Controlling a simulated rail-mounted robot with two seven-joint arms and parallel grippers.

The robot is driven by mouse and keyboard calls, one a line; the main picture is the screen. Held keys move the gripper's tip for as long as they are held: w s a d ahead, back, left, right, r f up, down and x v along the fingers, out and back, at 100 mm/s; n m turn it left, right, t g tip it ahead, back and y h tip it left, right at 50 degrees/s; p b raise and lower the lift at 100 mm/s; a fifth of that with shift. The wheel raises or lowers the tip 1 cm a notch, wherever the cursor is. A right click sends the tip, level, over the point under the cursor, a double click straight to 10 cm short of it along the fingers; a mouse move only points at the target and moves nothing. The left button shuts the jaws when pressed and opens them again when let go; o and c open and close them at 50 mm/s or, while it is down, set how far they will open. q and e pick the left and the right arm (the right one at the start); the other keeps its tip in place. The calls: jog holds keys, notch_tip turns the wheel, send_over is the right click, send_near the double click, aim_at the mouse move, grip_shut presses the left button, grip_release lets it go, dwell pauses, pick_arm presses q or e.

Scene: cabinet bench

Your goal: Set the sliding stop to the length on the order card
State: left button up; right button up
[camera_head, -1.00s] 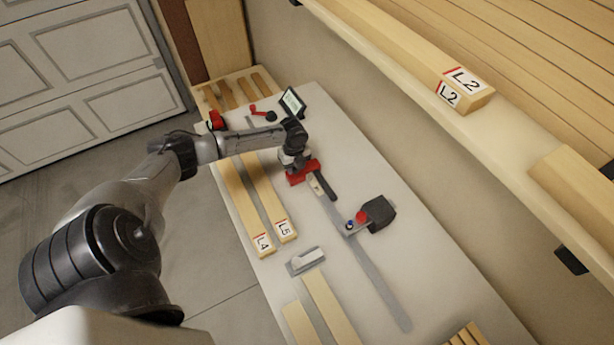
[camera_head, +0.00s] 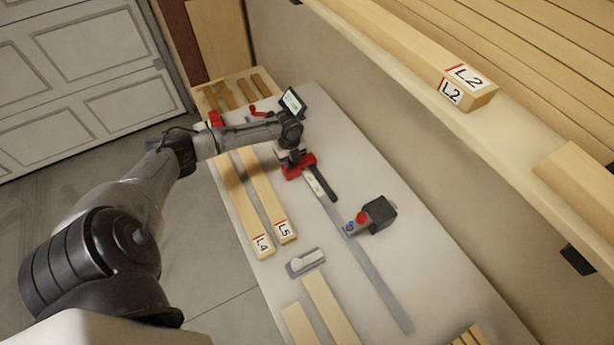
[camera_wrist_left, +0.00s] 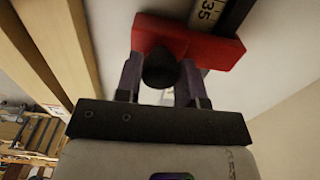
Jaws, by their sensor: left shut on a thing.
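My left gripper (camera_head: 292,161) is shut on the red sliding stop (camera_head: 304,168), which sits along the grey rail (camera_head: 370,274) on the bench. In the left wrist view the two fingers (camera_wrist_left: 160,78) stand on either side of the stop's dark round knob (camera_wrist_left: 160,68), with the red body (camera_wrist_left: 215,50) beyond. A scale strip (camera_wrist_left: 208,12) with the number 35 shows just past the stop. A small dark stand with a pale face (camera_head: 292,102) is at the far end; its writing is too small to read. My right gripper is not in view.
Boards marked L4 (camera_head: 247,208) and L5 (camera_head: 270,200) lie left of the rail. A black block with a red knob (camera_head: 379,214) stands beside the rail, nearer me. A red-handled piece (camera_head: 260,113) is near the stand. The L2 beam (camera_head: 420,55) lies on the shelf at right.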

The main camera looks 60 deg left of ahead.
pick_arm(q)
jog(key=shift+a, duration=0.15)
jog(key=shift+a+b, duration=0.75)
jog(key=shift+a, duration=0.6)
jog(key=o, duration=0.8)
jog(key=shift+c, duration=0.2)
jog(key=shift+r, duration=0.1)
